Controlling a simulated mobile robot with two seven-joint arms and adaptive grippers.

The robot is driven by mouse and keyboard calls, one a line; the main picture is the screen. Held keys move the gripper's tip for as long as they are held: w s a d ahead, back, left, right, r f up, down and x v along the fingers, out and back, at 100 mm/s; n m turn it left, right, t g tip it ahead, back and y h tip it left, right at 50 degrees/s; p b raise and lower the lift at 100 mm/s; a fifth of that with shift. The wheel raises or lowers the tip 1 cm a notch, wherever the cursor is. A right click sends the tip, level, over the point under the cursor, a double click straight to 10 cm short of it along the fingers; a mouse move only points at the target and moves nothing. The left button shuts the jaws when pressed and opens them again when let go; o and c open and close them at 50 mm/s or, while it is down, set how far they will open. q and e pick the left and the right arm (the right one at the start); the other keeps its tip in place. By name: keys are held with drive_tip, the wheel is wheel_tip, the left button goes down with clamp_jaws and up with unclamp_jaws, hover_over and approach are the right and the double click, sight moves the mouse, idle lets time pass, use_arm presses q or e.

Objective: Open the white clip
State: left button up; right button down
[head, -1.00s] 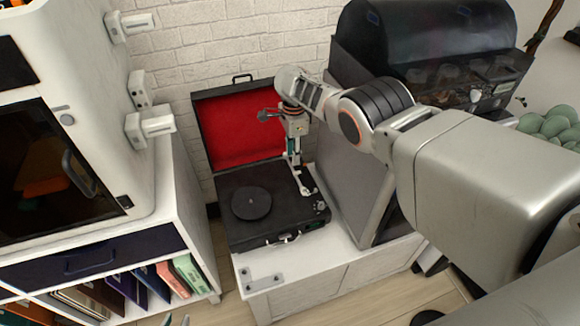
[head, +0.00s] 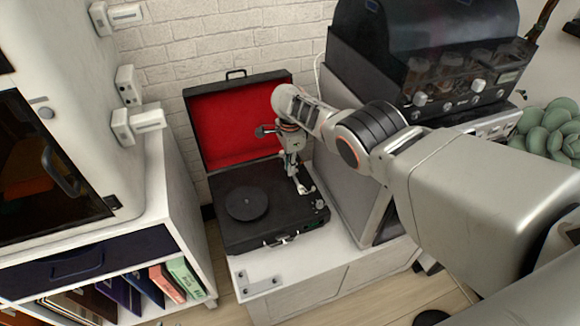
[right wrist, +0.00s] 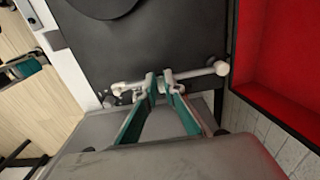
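A black record player (head: 235,230) stands open on a white cabinet, its lid with red lining (head: 235,130) raised at the back. Its white tonearm (right wrist: 205,74) lies along one side of the deck. A small pale piece, perhaps the white clip (right wrist: 140,86), is on the tonearm beside my fingertips; whether it is open or shut is too small to tell. My right gripper (right wrist: 160,80) points down at the tonearm; it also shows in the head view (head: 296,178). Its teal fingers are close together with a narrow gap; contact is unclear. A teal and dark part, probably my left gripper (right wrist: 22,69), shows at the wrist view's left edge.
A grey machine with a dark hood (head: 425,55) stands right of the record player. A white machine on a shelf unit with folders (head: 175,275) stands at the left. A metal bracket (head: 260,283) lies on the cabinet's front corner. A brick wall is behind.

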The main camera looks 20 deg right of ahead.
drive_tip(key=shift+d, duration=0.1)
drive_tip(key=shift+d+r+y, duration=0.1)
drive_tip(key=shift+d+y, duration=0.05)
drive_tip(key=shift+y, duration=0.55)
drive_tip(key=shift+d+y, duration=0.15)
drive_tip(key=shift+y, duration=0.55)
drive_tip(key=c, duration=2.1)
unclamp_jaws()
drive_tip(key=shift+c, duration=0.2)
use_arm(q)
drive_tip(key=shift+f, duration=0.2)
